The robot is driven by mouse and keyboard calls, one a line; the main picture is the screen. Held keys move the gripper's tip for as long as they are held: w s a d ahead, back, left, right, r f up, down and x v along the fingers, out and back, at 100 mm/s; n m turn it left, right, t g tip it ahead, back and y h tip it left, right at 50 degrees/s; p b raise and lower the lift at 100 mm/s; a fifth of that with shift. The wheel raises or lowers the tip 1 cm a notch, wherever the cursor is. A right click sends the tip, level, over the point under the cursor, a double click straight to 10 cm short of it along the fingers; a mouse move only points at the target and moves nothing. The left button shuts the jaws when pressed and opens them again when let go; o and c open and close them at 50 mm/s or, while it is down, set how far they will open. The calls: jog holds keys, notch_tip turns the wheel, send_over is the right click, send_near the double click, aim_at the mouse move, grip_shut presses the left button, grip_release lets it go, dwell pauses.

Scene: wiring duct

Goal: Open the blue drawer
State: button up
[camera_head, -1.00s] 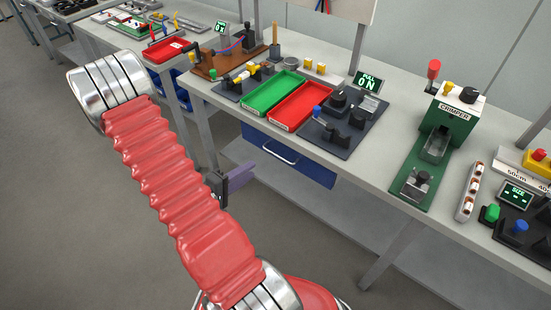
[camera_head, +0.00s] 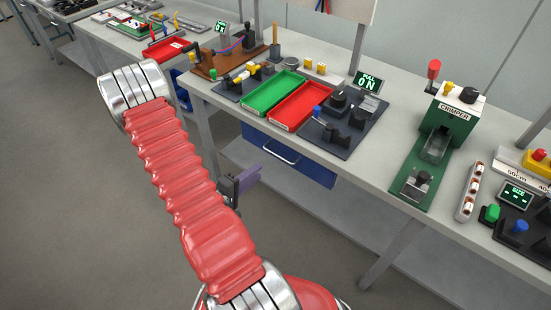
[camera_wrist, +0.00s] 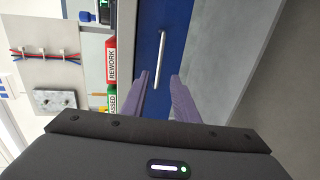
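The blue drawer (camera_head: 312,165) is under the bench top and looks shut, with a pale bar handle (camera_head: 281,152) on its front. In the wrist view the drawer front (camera_wrist: 178,22) is ahead, and the handle (camera_wrist: 160,60) runs nearly upright in the picture. My gripper (camera_wrist: 160,82) is open, its two purple fingers on either side of the handle's lower end in the picture. I cannot tell whether the fingertips reach the handle's depth. In the head view my gripper (camera_head: 252,173) is left of and below the handle, partly hidden by my red arm.
The bench top (camera_head: 370,165) above the drawer carries a green tray (camera_head: 270,92), a red tray (camera_head: 300,106) and a dark control panel (camera_head: 345,135). A bench leg (camera_head: 205,135) stands left of the drawer. A grey lower shelf (camera_head: 340,215) lies below. The floor in front is clear.

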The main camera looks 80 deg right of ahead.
jog(key=x, duration=1.2)
jog(key=shift+c, duration=0.2)
grip_shut()
jog(key=shift+a, duration=0.1)
dwell(0.4)
